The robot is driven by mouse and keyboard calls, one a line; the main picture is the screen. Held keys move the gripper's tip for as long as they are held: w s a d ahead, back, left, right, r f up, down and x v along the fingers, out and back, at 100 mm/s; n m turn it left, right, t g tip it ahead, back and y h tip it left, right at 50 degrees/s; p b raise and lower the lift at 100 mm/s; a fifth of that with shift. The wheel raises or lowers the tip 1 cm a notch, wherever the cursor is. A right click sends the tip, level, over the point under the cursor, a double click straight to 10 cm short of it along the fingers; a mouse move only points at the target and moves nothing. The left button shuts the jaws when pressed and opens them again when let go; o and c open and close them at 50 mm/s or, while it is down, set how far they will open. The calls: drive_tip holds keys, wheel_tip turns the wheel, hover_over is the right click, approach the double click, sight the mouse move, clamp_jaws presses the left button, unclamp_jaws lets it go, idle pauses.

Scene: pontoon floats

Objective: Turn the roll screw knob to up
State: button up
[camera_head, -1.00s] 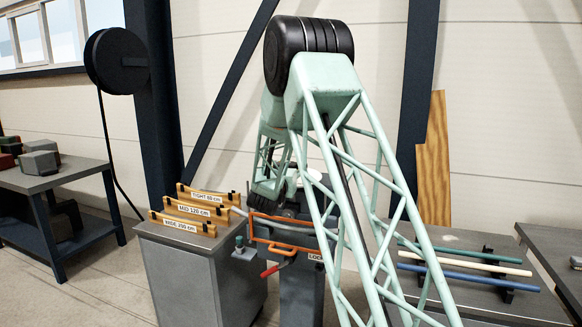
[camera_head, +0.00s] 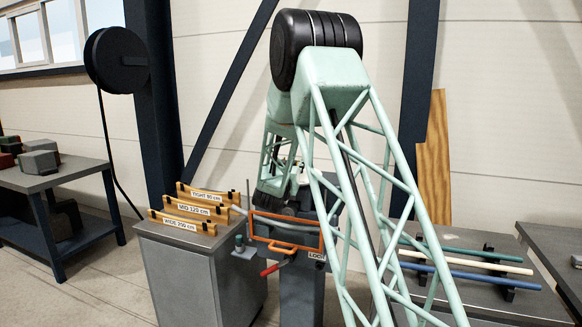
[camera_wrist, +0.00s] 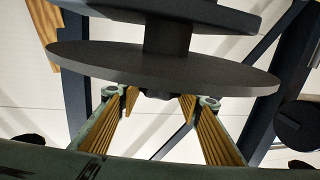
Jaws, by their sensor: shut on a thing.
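In the head view, my gripper (camera_head: 272,188) is down at the bench machine, just above its orange-edged guard (camera_head: 287,232). In the wrist view, my two green fingers with ribbed yellow pads (camera_wrist: 158,101) stand either side of a small dark knob (camera_wrist: 158,95) at the face of a wide grey disc (camera_wrist: 165,70). The fingers are shut on this knob. The disc hides most of it, so its turn position cannot be read. In the head view, my own arm hides the knob.
A red-tipped lever (camera_head: 272,268) and a LOCK label (camera_head: 317,256) are at the machine's front. Several labelled yellow templates (camera_head: 195,208) stand on the grey cabinet (camera_head: 205,262) at left. Coloured rods (camera_head: 465,257) lie on a rack at right. A black reel (camera_head: 117,61) hangs at upper left.

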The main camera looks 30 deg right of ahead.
drive_tip(key=shift+d+f+n+t+y+b, duration=0.1)
drive_tip(key=shift+n+t+y+b, duration=0.7)
drive_tip(key=shift+y+b, duration=0.85)
drive_tip(key=shift+d+n+t+y+b, duration=0.1)
drive_tip(key=shift+n+t+y+b, duration=0.4)
drive_tip(key=shift+n+y+b, duration=1.1)
drive_tip(key=shift+a+n+t+y+b, duration=0.1)
drive_tip(key=shift+n+t+y+b, duration=0.2)
drive_tip(key=shift+y+b, duration=0.65)
drive_tip(key=shift+a+n+y+b, duration=0.1)
drive_tip(key=shift+n+y+b, duration=0.25)
drive_tip(key=shift+n+y, duration=0.65)
drive_tip(key=o, duration=0.9)
drive_tip(key=shift+s, duration=0.1)
drive_tip(key=shift+s, duration=5.9)
drive_tip(key=shift+a, duration=0.1)
